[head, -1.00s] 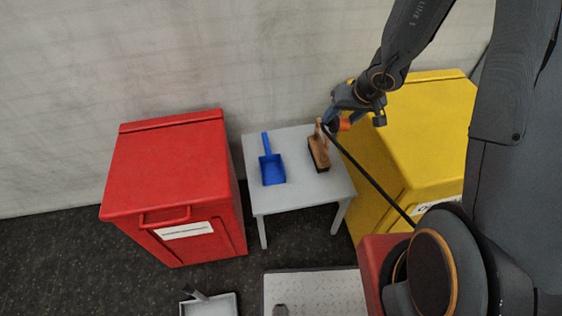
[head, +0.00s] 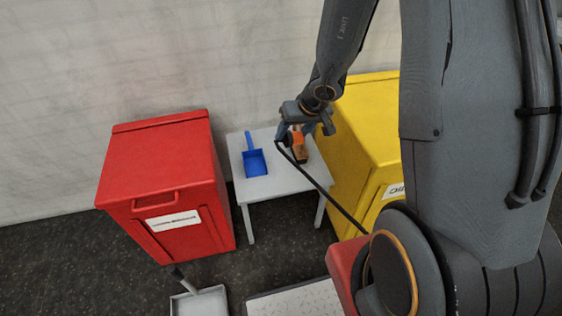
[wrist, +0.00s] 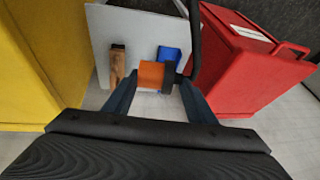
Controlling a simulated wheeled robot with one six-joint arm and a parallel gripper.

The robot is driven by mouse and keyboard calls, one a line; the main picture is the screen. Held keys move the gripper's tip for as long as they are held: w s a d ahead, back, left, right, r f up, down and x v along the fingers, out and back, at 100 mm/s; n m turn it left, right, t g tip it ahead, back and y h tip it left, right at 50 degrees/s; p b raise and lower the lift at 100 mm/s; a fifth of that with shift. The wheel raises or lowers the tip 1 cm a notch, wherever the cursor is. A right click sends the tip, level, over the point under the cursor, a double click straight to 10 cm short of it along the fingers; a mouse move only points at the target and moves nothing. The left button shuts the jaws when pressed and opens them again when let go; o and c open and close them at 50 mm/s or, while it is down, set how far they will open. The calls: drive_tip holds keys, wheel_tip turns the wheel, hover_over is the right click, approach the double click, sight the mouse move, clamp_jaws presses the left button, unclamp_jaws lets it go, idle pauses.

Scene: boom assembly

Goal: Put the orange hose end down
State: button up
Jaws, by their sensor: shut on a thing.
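I cannot tell how far the hose end is above the tabletop.
A blue dustpan (head: 255,162) lies on the table's left half. A red bin (head: 160,175) stands left, a yellow bin (head: 362,130) right. The table's front strip looks clear.

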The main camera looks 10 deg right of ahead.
drive_tip(key=w+f+n+b, duration=0.4)
drive_tip(key=w+f+b, duration=0.6)
drive_tip(key=w+f, duration=0.6)
drive_tip(key=b, duration=0.2)
hover_over(276, 164)
drive_tip(key=s+d, duration=0.1)
drive_tip(key=s, duration=0.1)
wheel_tip(276, 164, down, 7)
drive_tip(key=shift+w+f+b, duration=0.1)
drive_tip(key=shift+f+b, duration=0.65)
drive_tip(key=shift+f, duration=1.55)
drive_tip(key=shift+f+b, duration=0.2)
drive_tip(key=shift+b, duration=0.15)
drive_tip(key=o, duration=1)
drive_tip(key=shift+c, duration=0.2)
drive_tip(key=shift+r, duration=0.15)
